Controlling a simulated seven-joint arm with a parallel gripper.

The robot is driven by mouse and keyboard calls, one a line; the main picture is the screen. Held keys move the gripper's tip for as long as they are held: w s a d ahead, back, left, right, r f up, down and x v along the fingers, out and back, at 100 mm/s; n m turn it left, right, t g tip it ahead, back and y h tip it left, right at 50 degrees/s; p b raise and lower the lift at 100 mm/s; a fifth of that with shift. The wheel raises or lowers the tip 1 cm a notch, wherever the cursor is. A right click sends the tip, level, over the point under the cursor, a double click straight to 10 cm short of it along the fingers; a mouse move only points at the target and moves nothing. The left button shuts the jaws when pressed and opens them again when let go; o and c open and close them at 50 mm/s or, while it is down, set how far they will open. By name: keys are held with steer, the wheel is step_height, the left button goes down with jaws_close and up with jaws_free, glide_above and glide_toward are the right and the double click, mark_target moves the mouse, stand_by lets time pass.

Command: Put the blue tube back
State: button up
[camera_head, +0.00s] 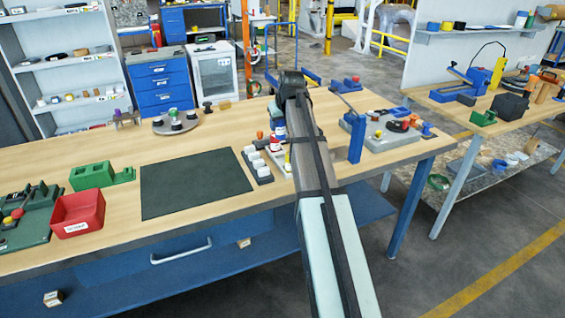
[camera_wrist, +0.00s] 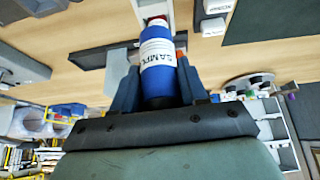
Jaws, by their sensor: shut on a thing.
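The blue tube (camera_wrist: 158,82), with a white label reading "SAMPL", is between the two fingers of my gripper (camera_wrist: 157,66) in the wrist view. My gripper is shut on it. In the head view a small blue patch (camera_head: 279,130) shows beside the end of my arm and may be the tube; my arm hides most of my gripper there. A dark rack with white blocks (camera_head: 257,166) stands on the table just left of my arm. White-and-red items (camera_head: 274,145) are close by, partly hidden, so I cannot tell whether the tube touches them.
A dark mat (camera_head: 194,184) lies left of the rack. A green holder (camera_head: 92,176) and a red bin (camera_head: 77,214) are farther left. A blue upright post (camera_head: 357,138) and a grey tray (camera_head: 391,136) with small parts stand right of my arm. A round grey plate (camera_head: 176,122) is at the back.

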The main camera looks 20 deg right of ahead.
steer(key=shift+s+d+f+m+h, duration=0.15)
steer(key=shift+s+m+h, duration=0.15)
steer(key=shift+m, duration=0.2)
steer(key=shift+d+m, duration=0.15)
steer(key=shift+m, duration=0.15)
steer(key=shift+f, duration=4.95)
steer(key=shift+f, duration=0.1)
steer(key=o, duration=1.1)
